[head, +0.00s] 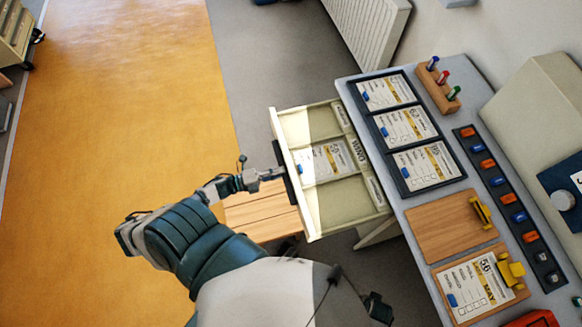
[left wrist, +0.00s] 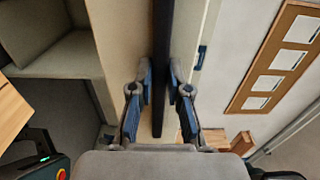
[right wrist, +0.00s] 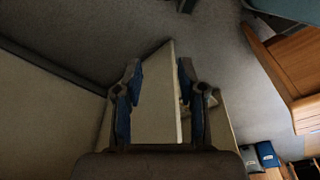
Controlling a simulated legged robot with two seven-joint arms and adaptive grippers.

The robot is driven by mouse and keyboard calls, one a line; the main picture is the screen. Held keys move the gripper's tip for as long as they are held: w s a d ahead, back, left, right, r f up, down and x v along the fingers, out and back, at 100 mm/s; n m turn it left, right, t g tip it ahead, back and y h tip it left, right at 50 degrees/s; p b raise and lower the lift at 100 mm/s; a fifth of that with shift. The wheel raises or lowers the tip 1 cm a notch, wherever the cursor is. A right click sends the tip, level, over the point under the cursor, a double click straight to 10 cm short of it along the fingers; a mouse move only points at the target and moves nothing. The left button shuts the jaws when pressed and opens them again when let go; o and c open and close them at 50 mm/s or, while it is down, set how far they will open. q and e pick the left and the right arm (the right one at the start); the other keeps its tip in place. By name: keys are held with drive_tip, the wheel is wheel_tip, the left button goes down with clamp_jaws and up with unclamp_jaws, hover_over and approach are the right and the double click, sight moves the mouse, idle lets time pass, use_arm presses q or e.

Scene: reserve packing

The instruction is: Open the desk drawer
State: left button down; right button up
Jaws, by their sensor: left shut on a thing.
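The cream desk drawer (head: 347,203) is pulled out to the left of the grey desk (head: 398,192) in the head view. Its inside shows several compartments, with a printed card (head: 325,161) lying in the middle one. My left gripper (head: 272,175) is at the drawer front, shut on the dark handle (head: 291,188). In the left wrist view the handle (left wrist: 162,50) runs as a dark bar between the two fingers (left wrist: 160,100). My right gripper (right wrist: 160,80) shows in the right wrist view with its fingers apart. A pale panel appears behind and between them.
On the desk are dark trays with cards (head: 426,169), a wooden pen block (head: 437,90), a strip of orange and blue pieces (head: 507,205) and wooden clipboards (head: 445,232). A wooden-topped piece (head: 262,213) stands below the drawer. The yellow floor (head: 130,110) at left is clear.

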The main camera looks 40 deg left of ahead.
use_arm(q)
drive_tip(key=shift+s+a+f, duration=0.3)
drive_tip(key=shift+s+a, duration=0.1)
drive_tip(key=shift+s, duration=0.35)
use_arm(e)
drive_tip(key=shift+s+f, duration=0.15)
drive_tip(key=shift+f, duration=0.25)
use_arm(q)
drive_tip(key=c, duration=1.1)
unclamp_jaws()
drive_tip(key=shift+w+r, duration=0.1)
drive_tip(key=v, duration=1.2)
drive_tip(key=shift+a, duration=0.15)
